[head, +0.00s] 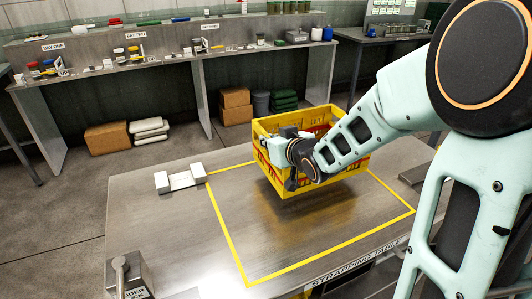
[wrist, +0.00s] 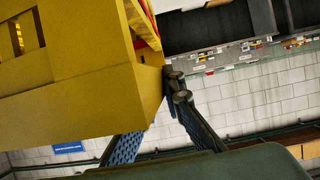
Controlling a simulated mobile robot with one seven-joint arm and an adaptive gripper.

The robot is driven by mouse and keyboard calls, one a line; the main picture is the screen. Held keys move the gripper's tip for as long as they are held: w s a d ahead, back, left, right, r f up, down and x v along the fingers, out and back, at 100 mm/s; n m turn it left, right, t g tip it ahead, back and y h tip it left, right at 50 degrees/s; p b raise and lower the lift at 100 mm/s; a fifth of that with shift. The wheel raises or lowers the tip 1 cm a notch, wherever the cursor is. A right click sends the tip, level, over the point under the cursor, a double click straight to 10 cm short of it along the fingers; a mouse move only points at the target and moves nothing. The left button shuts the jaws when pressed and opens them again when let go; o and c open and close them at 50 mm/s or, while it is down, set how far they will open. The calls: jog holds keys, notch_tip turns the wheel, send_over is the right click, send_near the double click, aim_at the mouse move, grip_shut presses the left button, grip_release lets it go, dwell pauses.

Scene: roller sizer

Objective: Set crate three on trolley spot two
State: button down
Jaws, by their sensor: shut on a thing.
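A yellow crate (head: 345,160) with red markings hangs above the strapping table, slightly tilted, its shadow on the top below it. My gripper (head: 283,158) is shut on the crate's near left side in the head view. In the wrist view the crate (wrist: 80,95) fills the upper left, and my gripper's blue-padded fingers (wrist: 165,115) are at its edge. I cannot read a number on the crate. I cannot make out a trolley or its spot two in either view.
The strapping table (head: 165,235) has a yellow outlined square, clear under the crate. A pale bracket (head: 180,180) and a grey lever block (head: 128,275) sit on its left part. A shelf bench (head: 165,65) with bays of small goods stands behind, with cardboard boxes (head: 106,137) beneath.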

aim_at(263, 150)
jog(key=shift+w+a+f+b, duration=0.2)
jog(key=shift+f+b, duration=0.1)
jog(key=shift+f, duration=0.7)
jog(key=shift+w+a+f+b, duration=0.1)
jog(key=shift+w+f+b, duration=0.15)
jog(key=shift+f, duration=0.75)
jog(key=shift+f, duration=0.1)
jog(key=c, duration=2.5)
grip_release()
jog(key=shift+s+f, duration=0.1)
jog(key=shift+f, duration=0.05)
jog(key=o, duration=0.5)
jog(key=shift+c, duration=0.2)
